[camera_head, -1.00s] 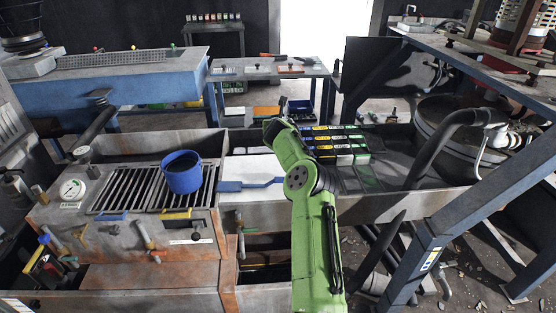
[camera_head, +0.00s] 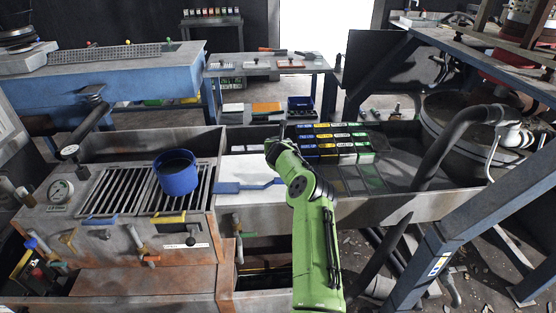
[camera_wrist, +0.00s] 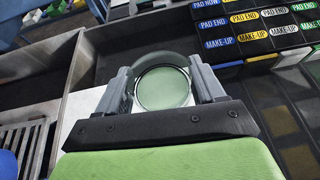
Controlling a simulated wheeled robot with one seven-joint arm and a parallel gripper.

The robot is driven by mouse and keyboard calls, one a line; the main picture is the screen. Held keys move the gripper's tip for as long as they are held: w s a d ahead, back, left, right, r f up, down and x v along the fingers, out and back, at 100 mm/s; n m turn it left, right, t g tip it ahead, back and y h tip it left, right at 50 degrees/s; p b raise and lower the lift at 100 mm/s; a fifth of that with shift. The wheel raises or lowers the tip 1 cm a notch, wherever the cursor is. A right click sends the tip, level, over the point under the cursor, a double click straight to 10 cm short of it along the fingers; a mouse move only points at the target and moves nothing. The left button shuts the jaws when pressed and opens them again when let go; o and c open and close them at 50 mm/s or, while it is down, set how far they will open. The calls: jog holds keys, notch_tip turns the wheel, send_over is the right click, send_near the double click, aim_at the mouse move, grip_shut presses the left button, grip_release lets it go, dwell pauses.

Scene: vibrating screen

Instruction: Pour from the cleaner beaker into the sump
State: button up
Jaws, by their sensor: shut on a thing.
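In the wrist view my gripper (camera_wrist: 161,72) is shut on a clear round beaker (camera_wrist: 164,90). The beaker sits between the two grey fingers, its round rim facing the camera and pale green showing inside. Whether that green is liquid or the base cannot be told. In the head view my green arm reaches over the long metal trough (camera_head: 395,207), and the gripper and beaker are mostly hidden behind the arm. No part is clearly marked as the sump; the trough's basin is seen below and around the gripper.
A blue mug (camera_head: 176,180) stands on a slatted grate (camera_head: 124,190) to the left. Several labelled blocks (camera_head: 335,140) sit right of the gripper. A blue-framed post (camera_head: 440,250) and a dark hose (camera_head: 442,150) stand at the right. Valves line the rusty front.

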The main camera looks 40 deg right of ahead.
notch_tip(320, 180, down, 5)
jog(key=shift+f+b, duration=0.15)
jog(key=shift+b, duration=0.4)
jog(key=shift+f, duration=0.15)
jog(key=o, duration=1.1)
jog(key=shift+o, duration=0.2)
